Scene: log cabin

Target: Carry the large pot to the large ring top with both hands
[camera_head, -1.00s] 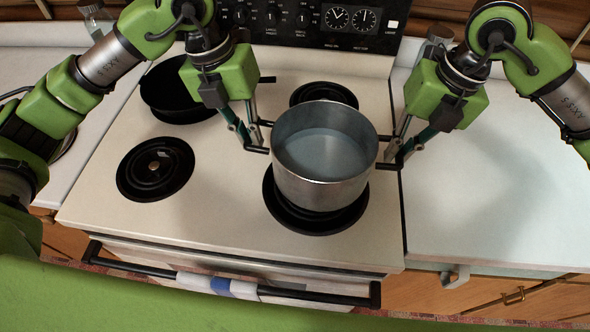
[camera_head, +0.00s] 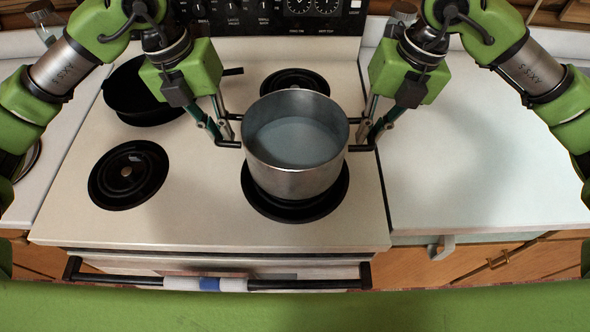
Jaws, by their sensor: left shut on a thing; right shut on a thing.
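The large pot (camera_head: 292,177) is a silver steel pot with a grey inside and black side handles. It is upright over the front right ring (camera_head: 295,212) of the stove, which looks wider than the front left one. The pot hides most of this ring, and I cannot tell whether its base touches it. My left gripper (camera_head: 224,131) is shut on the pot's left handle. My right gripper (camera_head: 364,134) is shut on its right handle.
A black pan (camera_head: 140,97) sits at the back left of the stove. The front left ring (camera_head: 128,174) and the smaller back right ring (camera_head: 294,80) are bare. A clear pale counter (camera_head: 480,160) lies to the right. The oven handle (camera_head: 300,284) runs along the front.

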